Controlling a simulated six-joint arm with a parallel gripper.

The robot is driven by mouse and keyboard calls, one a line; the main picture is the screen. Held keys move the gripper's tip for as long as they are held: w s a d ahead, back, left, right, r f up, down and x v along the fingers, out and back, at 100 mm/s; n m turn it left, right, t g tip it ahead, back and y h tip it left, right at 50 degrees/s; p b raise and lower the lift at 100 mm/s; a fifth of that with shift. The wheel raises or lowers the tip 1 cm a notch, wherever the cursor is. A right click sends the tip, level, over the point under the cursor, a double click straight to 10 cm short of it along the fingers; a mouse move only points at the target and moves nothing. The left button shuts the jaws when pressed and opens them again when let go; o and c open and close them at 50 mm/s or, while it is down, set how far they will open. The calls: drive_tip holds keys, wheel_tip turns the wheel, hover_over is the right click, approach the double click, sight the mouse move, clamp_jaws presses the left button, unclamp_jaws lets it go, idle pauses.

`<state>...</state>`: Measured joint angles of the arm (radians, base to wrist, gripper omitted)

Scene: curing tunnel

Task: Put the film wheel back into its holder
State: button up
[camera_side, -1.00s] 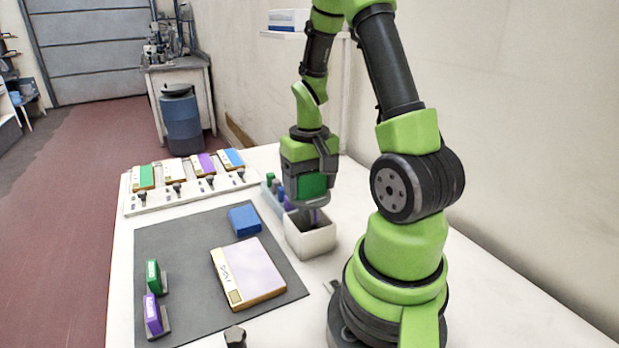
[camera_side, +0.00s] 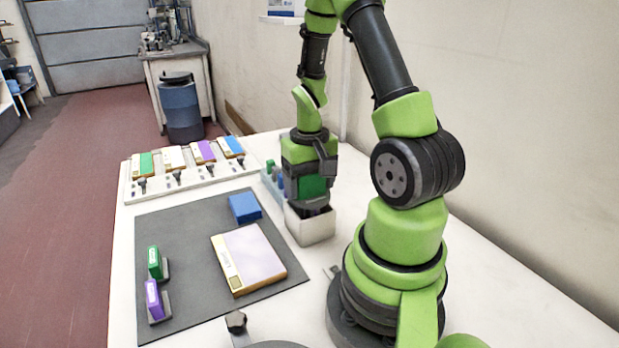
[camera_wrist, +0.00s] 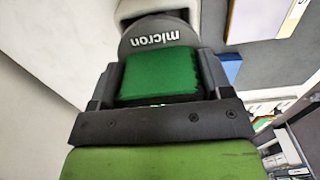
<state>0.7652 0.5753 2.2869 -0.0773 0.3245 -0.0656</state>
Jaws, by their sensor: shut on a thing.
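The film wheel appears to be the dark grey disc marked "micron" (camera_wrist: 160,38) with a green block (camera_wrist: 160,74) on it. My gripper (camera_wrist: 158,82) is shut on the green block, one dark jaw on each side. In the side view my gripper (camera_side: 311,188) points down at a white open-topped box (camera_side: 311,230), which looks like the holder. The dark disc (camera_side: 309,207) is at the box's mouth, its lower part hidden by the front wall. I cannot tell how deep it sits or whether it touches the walls.
A dark mat (camera_side: 185,235) lies left of the box with a blue block (camera_side: 244,207), a pale panel (camera_side: 252,258), and green (camera_side: 154,262) and purple (camera_side: 153,298) blocks in stands. A small rack (camera_side: 271,180) stands close behind the box. A row of panels (camera_side: 190,172) lies further back.

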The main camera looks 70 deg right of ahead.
drive_tip(key=shift+f, duration=0.85)
drive_tip(key=o, duration=1.1)
drive_tip(key=shift+c, duration=0.2)
drive_tip(key=shift+r, duration=3.45)
drive_tip(key=shift+a+r, duration=0.1)
